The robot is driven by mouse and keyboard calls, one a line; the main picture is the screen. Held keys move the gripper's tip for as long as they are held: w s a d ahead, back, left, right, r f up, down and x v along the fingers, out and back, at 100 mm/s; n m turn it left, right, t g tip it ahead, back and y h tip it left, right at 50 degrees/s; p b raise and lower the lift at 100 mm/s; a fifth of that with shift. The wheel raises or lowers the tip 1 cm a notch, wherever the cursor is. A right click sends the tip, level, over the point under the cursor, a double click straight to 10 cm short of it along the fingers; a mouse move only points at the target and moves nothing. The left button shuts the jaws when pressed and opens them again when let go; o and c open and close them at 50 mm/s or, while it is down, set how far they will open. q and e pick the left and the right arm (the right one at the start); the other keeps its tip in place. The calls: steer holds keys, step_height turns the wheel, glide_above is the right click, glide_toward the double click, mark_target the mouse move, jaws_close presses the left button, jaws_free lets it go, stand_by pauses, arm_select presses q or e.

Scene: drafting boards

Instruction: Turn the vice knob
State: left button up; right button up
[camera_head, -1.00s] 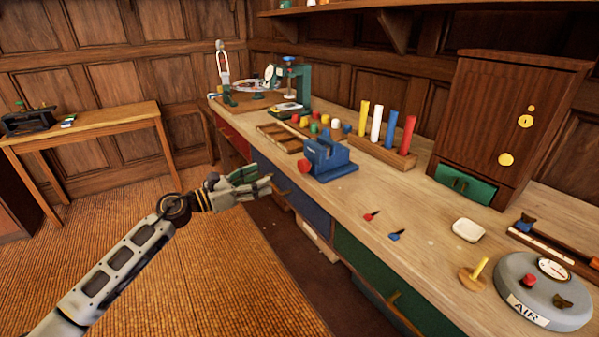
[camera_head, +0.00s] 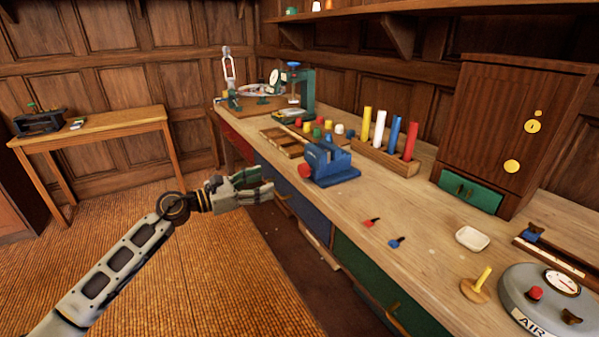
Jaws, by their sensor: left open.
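The blue vice (camera_head: 333,172) stands near the front edge of the long workbench, in the middle of the head view. Its round red knob (camera_head: 305,171) sticks out on its left side, facing the bench's front edge. My left gripper (camera_head: 271,184) is open and empty. It appears just left of the knob in the picture, in front of the bench, with its fingers pointing right toward the vice. A gap shows between the fingertips and the knob. My right gripper is not in view.
Behind the vice are a tray (camera_head: 284,143) with coloured pegs around it and a rack (camera_head: 378,163) of coloured rods. A red dart (camera_head: 371,222) and a blue dart (camera_head: 396,242) lie to the right. A wooden cabinet (camera_head: 490,125) stands at the back right. Drawers line the bench front.

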mark_target(300, 171)
arm_select(q)
steer(key=x, duration=1.1)
steer(key=shift+w+d, duration=0.1)
steer(key=shift+d, duration=0.1)
steer(key=shift+x, duration=0.8)
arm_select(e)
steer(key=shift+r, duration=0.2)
arm_select(q)
steer(key=c, duration=1)
steer(key=shift+c, duration=0.2)
